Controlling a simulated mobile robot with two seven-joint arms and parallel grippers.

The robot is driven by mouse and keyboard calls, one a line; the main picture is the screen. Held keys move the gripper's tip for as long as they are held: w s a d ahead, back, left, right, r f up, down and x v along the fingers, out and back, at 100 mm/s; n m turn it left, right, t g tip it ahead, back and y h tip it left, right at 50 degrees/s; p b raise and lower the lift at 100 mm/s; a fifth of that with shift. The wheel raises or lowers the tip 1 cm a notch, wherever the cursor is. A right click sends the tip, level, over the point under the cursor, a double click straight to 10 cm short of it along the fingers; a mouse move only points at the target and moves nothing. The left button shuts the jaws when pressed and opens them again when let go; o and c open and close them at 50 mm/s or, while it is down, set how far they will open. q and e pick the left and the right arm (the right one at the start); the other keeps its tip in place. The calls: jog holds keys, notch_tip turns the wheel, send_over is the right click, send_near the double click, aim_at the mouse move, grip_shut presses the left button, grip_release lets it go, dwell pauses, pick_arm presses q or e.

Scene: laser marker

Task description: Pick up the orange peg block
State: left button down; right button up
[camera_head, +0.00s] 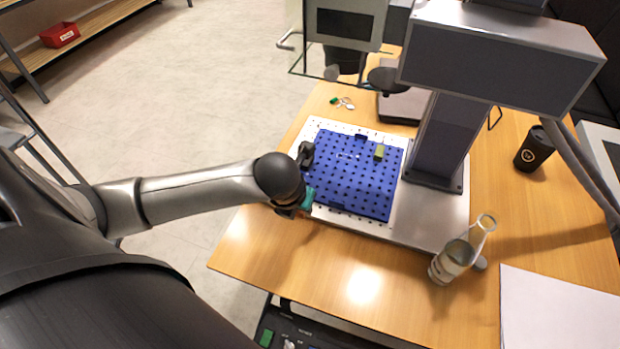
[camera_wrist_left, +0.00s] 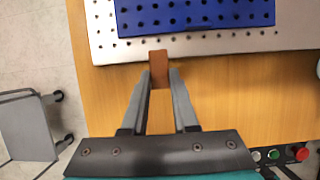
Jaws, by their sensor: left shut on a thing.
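The orange peg block (camera_wrist_left: 158,57) shows brown-orange in the left wrist view, between the tips of my left gripper (camera_wrist_left: 160,74). The fingers are shut on its near part, and its far end sticks out past them. It is close to the front edge of the white perforated plate; whether it touches the plate I cannot tell. In the head view my left gripper (camera_head: 298,207) is at the near left corner of the blue pegboard (camera_head: 350,185), largely hidden by its own wrist. My right gripper is not in view.
A yellow-green block (camera_head: 379,153) sits on the blue pegboard. The marker's grey column (camera_head: 446,140) and head (camera_head: 500,60) stand to the right. A glass bottle (camera_head: 455,260), a dark cup (camera_head: 534,149) and white paper (camera_head: 560,315) are on the wooden table. The table's front left is clear.

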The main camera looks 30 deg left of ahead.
pick_arm(q)
jog(key=s, duration=0.2)
jog(key=s+d, duration=0.1)
jog(key=s, duration=0.3)
jog(key=shift+s+d, duration=0.15)
jog(key=shift+d, duration=0.1)
jog(key=shift+s+d+f+b, duration=0.2)
jog(key=shift+s+b, duration=0.6)
jog(key=shift+b, duration=0.05)
jog(key=shift+s+d+r+b, duration=0.2)
jog(key=shift+s+b, duration=0.3)
jog(key=shift+s, duration=0.2)
jog(key=w+p, duration=0.3)
jog(key=shift+w+a+r+p, duration=0.1)
jog(key=shift+a+r+p, duration=0.2)
jog(key=shift+a+p, duration=0.1)
jog(key=w+a, duration=0.1)
jog(key=w, duration=0.3)
jog(key=w+a+b, duration=0.1)
jog(key=w, duration=0.4)
jog(key=w+a+b, duration=0.1)
jog(key=w, duration=0.3)
jog(key=shift+w+a+f, duration=0.1)
jog(key=shift+w+f, duration=0.05)
jog(key=shift+f, duration=0.15)
jog(key=shift+w+a, duration=0.1)
jog(key=shift+w, duration=0.45)
jog(key=shift+f, duration=1.6)
jog(key=shift+f+b, duration=0.1)
jog(key=shift+b, duration=0.25)
